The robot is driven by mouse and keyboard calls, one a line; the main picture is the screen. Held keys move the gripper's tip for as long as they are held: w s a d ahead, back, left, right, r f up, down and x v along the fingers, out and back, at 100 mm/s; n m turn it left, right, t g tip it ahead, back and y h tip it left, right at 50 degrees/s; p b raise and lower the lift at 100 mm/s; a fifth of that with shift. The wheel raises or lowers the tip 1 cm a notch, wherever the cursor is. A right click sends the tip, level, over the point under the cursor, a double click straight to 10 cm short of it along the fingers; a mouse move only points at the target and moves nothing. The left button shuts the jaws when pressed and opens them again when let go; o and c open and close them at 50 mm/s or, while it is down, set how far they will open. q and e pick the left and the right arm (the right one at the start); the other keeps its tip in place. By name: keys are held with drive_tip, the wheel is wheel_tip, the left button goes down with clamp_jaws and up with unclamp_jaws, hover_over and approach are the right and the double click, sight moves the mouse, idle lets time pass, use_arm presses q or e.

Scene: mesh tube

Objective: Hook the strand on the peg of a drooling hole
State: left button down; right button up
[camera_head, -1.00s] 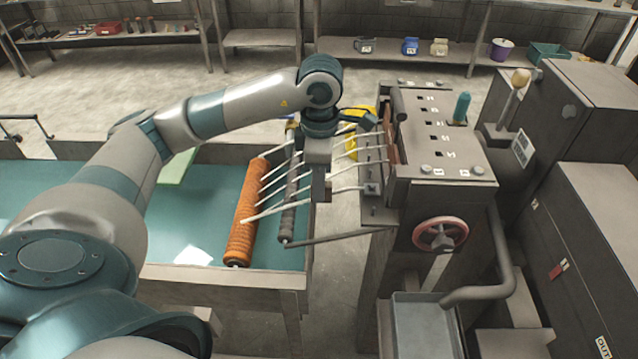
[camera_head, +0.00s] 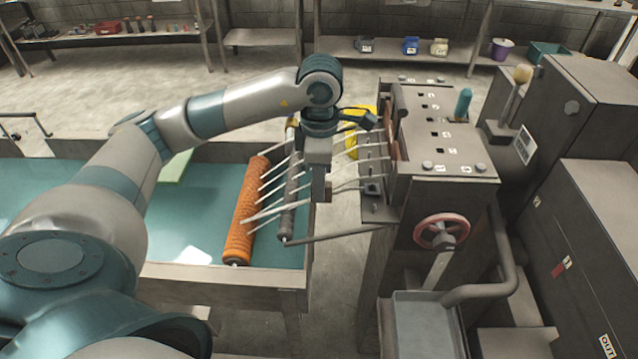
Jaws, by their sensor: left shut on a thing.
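Several white strands (camera_head: 270,190) run between the machine's die face and the orange ribbed roller (camera_head: 240,210). They pass over a dark grey roller (camera_head: 291,190). My left gripper (camera_head: 320,196) points down between the dark roller and the machine (camera_head: 445,150). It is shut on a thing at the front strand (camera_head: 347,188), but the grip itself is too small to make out. Small pegs and the holes on the die face are mostly hidden by my wrist and the machine's edge. My right gripper is out of view.
A teal-floored trough (camera_head: 190,240) with raised rims lies under the rollers. A grey bar (camera_head: 340,234) runs from the dark roller to the machine. A red handwheel (camera_head: 441,231) and a grey tray (camera_head: 425,320) are at the machine's front. Open floor shows between trough and machine.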

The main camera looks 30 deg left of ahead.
use_arm(q)
drive_tip(key=c, duration=1.6)
unclamp_jaws()
drive_tip(key=shift+r, duration=0.15)
drive_tip(key=shift+r+b, duration=0.4)
drive_tip(key=shift+r, duration=0.25)
wheel_tip(320, 180, up, 16)
drive_tip(key=shift+d+f+b, duration=0.1)
drive_tip(key=shift+f+b, duration=0.05)
drive_tip(key=shift+b, duration=0.9)
